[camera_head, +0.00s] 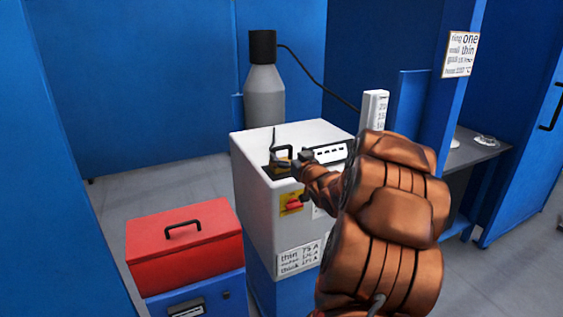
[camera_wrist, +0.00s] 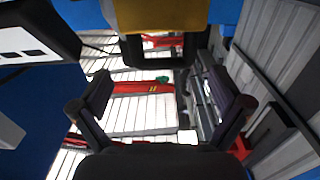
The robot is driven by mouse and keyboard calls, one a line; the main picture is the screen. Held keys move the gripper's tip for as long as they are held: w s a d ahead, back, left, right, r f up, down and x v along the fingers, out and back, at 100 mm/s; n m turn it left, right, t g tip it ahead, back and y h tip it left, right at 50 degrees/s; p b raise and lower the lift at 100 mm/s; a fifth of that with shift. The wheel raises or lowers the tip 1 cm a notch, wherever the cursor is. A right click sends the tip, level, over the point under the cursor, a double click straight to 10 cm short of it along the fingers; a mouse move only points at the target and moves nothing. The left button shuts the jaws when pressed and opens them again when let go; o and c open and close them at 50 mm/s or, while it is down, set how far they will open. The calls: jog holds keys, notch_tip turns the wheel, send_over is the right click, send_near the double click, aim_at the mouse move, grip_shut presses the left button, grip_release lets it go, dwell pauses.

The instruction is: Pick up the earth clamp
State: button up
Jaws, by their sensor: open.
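What looks like the earth clamp, a small dark arched piece with a tan-yellow part (camera_head: 283,156), sits on top of the white cabinet (camera_head: 252,170), with a thin dark cable beside it. My gripper (camera_head: 297,160) is right by it at its right side; at this size I cannot tell whether they touch. In the wrist view my gripper (camera_wrist: 166,92) has its two dark fingers spread apart, with nothing gripped between them. A tan-yellow block (camera_wrist: 160,14) with a dark body shows at the top centre of that view, beyond the fingertips. My arm hides the cabinet's right side.
A grey bottle with a black cap (camera_head: 264,90) stands behind the cabinet. A labelled white block (camera_head: 374,108) stands at its back right. A red toolbox (camera_head: 185,245) is at front left. Blue panels (camera_head: 140,80) enclose the back. A grey shelf (camera_head: 470,155) is at right.

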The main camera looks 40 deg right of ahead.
aim_at(283, 149)
jog(key=w, duration=0.2)
jog(key=shift+w+d+r+p, duration=0.2)
jog(key=shift+w+r+p, duration=0.1)
jog(key=shift+p, duration=0.1)
jog(key=shift+x, duration=0.85)
jog(key=shift+f, duration=0.15)
jog(key=c, duration=1.6)
jog(key=shift+c, duration=0.2)
